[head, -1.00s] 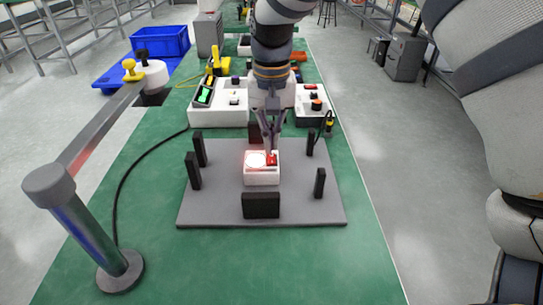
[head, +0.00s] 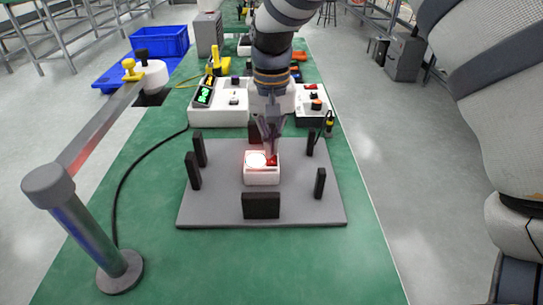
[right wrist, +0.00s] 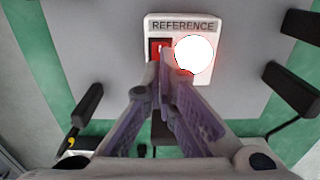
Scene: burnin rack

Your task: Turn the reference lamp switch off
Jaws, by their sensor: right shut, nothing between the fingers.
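The white reference lamp box (head: 262,180) stands on a grey plate (head: 225,212). Its label "REFERENCE" shows in the right wrist view (right wrist: 184,26). The round lamp (head: 257,160) glows white with a reddish halo; it is also lit in the right wrist view (right wrist: 194,55). The red rocker switch (right wrist: 156,46) sits left of the lamp there, partly covered by the fingertips. My right gripper (head: 271,154) is shut and empty, its tips at the switch (head: 273,161); I cannot tell whether they touch it. My left gripper is not in view.
Several dark upright blocks, one at the front (head: 261,206), surround the box on the plate. White instrument boxes (head: 218,116) stand behind. A post (head: 90,240) with a bar and a black cable are at left. The green table (head: 150,270) is clear in front.

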